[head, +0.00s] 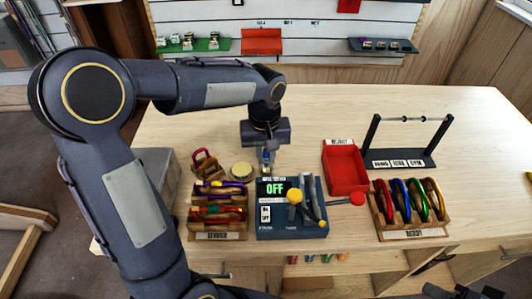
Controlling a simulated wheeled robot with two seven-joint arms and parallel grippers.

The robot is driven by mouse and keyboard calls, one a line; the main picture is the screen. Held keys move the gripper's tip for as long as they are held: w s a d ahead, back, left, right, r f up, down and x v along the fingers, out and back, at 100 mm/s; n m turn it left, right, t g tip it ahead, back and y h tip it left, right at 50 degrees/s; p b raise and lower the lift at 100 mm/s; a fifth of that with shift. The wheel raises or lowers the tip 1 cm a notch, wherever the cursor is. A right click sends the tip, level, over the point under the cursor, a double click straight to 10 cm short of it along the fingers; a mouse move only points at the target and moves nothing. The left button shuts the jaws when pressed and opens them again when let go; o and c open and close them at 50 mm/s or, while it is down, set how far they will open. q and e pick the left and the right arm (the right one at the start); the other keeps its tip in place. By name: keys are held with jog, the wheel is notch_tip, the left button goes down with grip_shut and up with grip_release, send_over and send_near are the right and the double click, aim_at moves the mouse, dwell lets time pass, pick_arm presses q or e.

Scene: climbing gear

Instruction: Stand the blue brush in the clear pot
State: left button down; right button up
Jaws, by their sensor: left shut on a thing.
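My left gripper (267,148) points down over the table just behind the control box. It is shut on the blue brush (267,158), which shows only as a small blue piece below the wrist. The brush looks about upright. I cannot make out the clear pot surely; it may be around the brush's lower end, behind the box, but the parts there are too small to tell.
The box with the "OFF" display (265,209) stands in front of the gripper. A round tan disc (242,170) and wooden rack (217,214) are to its left. A red tray (345,169), ring rack (408,207) and black bar stand (408,159) are right. The table's back right is clear.

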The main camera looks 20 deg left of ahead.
pick_arm(q)
jog(key=c, duration=1.3)
grip_release()
jog(key=shift+o, duration=0.2)
jog(key=shift+a+r, duration=0.1)
jog(key=shift+r, duration=3.8)
jog(key=shift+s, duration=0.1)
